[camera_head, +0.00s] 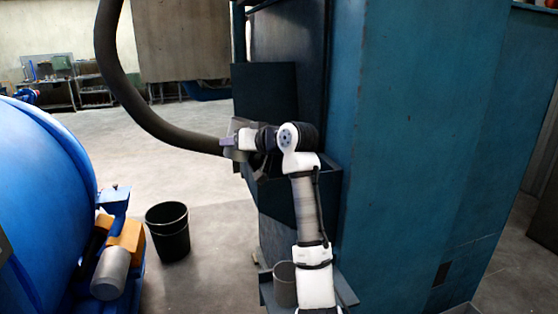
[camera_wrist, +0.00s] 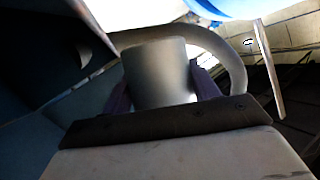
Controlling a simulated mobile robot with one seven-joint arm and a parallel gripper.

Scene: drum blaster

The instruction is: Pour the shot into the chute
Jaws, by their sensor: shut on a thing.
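My gripper (camera_wrist: 160,88) is shut on a grey metal cup (camera_wrist: 158,72), with a purple finger on each side of it. In the head view my gripper (camera_head: 230,144) is over the left rim of the chute, an open dark blue box (camera_head: 318,190) on the side of the blue machine. The cup is mostly hidden there by the gripper and wrist. Its tilt is hard to judge. No shot can be made out, and the cup's inside does not show.
The blue machine (camera_head: 420,130) rises close on the right. A thick dark hose (camera_head: 145,110) hangs just left of my gripper. A grey cylindrical container (camera_head: 285,287) stands on a low ledge. A black bucket (camera_head: 168,232) and a big blue drum (camera_head: 45,200) stand left.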

